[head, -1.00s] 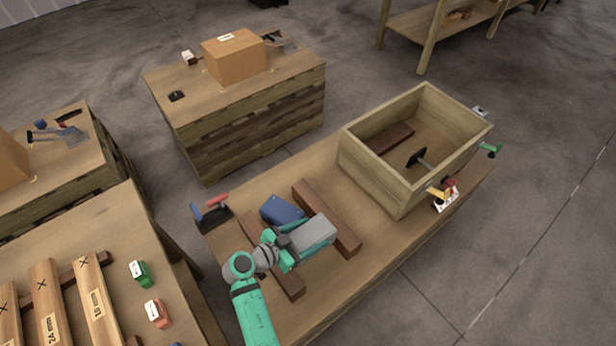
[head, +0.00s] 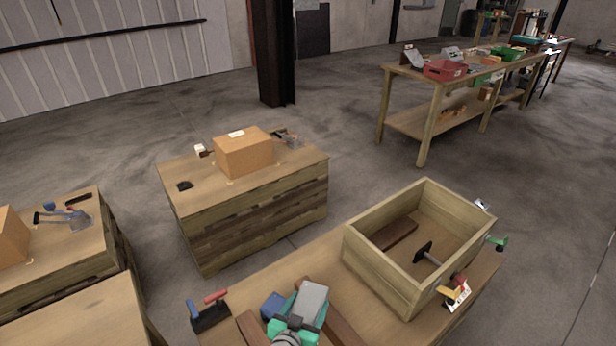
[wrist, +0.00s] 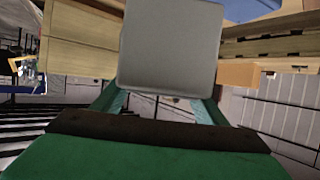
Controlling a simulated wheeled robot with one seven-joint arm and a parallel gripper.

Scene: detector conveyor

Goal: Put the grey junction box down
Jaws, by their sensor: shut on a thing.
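The grey junction box (head: 312,297) is a plain light-grey block. My gripper (head: 299,309) is shut on it, and its teal fingers lie along the box's sides. In the wrist view the grey box (wrist: 170,45) fills the upper middle, between the fingers. In the head view it appears above the near bench (head: 375,318), close to a blue box (head: 271,305) on its left. Whether its underside touches anything is hidden.
Brown bars (head: 346,329) lie on the bench by my gripper. A red-and-blue-handled holder (head: 210,312) stands left. Bare bench shows between bars and crate.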

